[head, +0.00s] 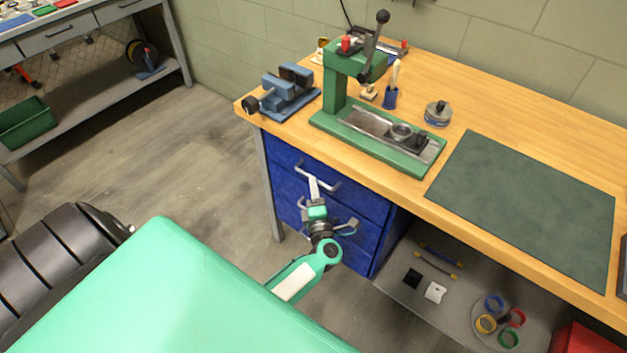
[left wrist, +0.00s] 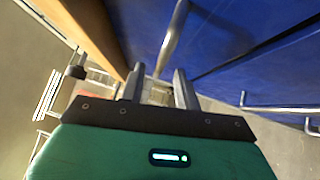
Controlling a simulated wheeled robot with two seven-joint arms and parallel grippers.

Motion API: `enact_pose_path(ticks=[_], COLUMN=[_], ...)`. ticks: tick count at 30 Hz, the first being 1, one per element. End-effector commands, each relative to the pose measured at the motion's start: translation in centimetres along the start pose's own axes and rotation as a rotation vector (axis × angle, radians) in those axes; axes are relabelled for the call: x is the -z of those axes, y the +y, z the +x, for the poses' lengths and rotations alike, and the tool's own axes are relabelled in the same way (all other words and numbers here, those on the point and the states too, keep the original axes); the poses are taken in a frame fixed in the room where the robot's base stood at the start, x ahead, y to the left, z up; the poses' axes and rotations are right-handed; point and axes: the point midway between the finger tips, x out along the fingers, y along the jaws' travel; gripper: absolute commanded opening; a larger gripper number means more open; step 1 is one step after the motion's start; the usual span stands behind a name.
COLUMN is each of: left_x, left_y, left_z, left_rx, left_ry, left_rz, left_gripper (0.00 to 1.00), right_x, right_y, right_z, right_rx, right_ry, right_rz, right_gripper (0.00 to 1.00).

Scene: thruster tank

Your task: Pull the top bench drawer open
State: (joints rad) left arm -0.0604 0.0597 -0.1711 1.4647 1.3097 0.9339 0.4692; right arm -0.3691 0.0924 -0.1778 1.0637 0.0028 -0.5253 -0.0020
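The blue drawer cabinet (head: 376,208) is under the wooden bench. Its top drawer (head: 350,186) looks shut, with a bar handle (head: 328,184) on its front. My left gripper (head: 313,182) is at this handle, in front of the drawer. In the left wrist view the gripper (left wrist: 158,84) is open, its two fingers apart. The metal handle (left wrist: 172,38) runs down to the gap between the fingertips, with space on both sides. I cannot tell how deep the bar lies between the fingers. My right gripper is not in view.
A lower drawer handle (head: 346,226) sits below my left gripper; it also shows in the left wrist view (left wrist: 280,108). The wooden bench top (head: 455,108) overhangs the drawers. A green press (head: 380,140) and blue vise (head: 283,95) stand on it. Floor left of the cabinet is clear.

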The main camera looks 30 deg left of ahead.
Motion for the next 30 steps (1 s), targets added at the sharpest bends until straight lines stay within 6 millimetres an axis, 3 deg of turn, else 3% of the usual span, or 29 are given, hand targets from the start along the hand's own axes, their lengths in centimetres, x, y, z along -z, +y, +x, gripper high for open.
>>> enact_pose_path(ticks=[6, 16, 17, 21, 22, 30], left_x=[0.0, 0.0, 0.0, 0.0, 0.0, 0.0], left_y=[0.0, -0.1, -0.1, -0.1, -0.1, -0.1], left_z=[2.3, 2.7, 2.7, 2.7, 2.7, 2.6], left_rx=[-0.001, 0.0, 0.0, 0.0, 0.0, 0.001], left_ry=[0.0, 0.0, 0.0, 0.0, 0.0, -0.001], left_rz=[0.0, 0.001, 0.001, 0.001, 0.001, 0.001], left_gripper=[0.33, 0.33, 0.31, 0.03, 0.0, 0.0], right_x=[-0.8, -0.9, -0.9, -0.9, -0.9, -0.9], right_y=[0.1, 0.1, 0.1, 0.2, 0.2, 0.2], right_z=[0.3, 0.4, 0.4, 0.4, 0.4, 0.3], right_rx=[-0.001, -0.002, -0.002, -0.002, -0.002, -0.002], right_ry=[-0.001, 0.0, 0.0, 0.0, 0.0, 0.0], right_rz=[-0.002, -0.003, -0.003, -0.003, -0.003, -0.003], right_gripper=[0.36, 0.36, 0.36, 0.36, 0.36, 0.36])
